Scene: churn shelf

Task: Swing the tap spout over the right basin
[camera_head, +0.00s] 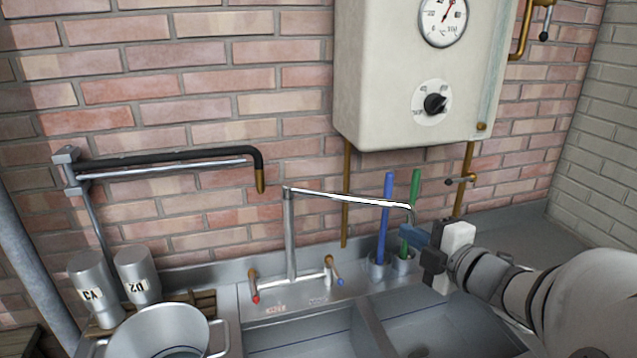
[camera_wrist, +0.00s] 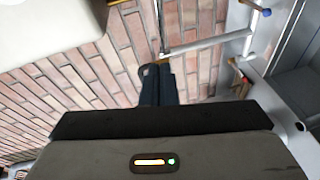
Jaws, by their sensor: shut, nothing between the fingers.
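The tap spout (camera_head: 350,198) is a thin shiny tube that runs right from the top of its upright post (camera_head: 290,240). Its bent-down end is high above the sink, toward the right basin (camera_head: 440,322); I cannot tell whether it is directly over it. The left basin (camera_head: 300,338) lies in front of the post. My gripper (camera_head: 411,235) is shut and empty, with its blue fingers just below the spout's end. In the wrist view, my gripper (camera_wrist: 158,78) is close beside the spout (camera_wrist: 205,43); contact is unclear.
Blue (camera_head: 386,220) and green (camera_head: 413,190) upright rods stand in cups behind my gripper. Red and blue tap handles flank the post. A boiler (camera_head: 415,80) hangs above.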

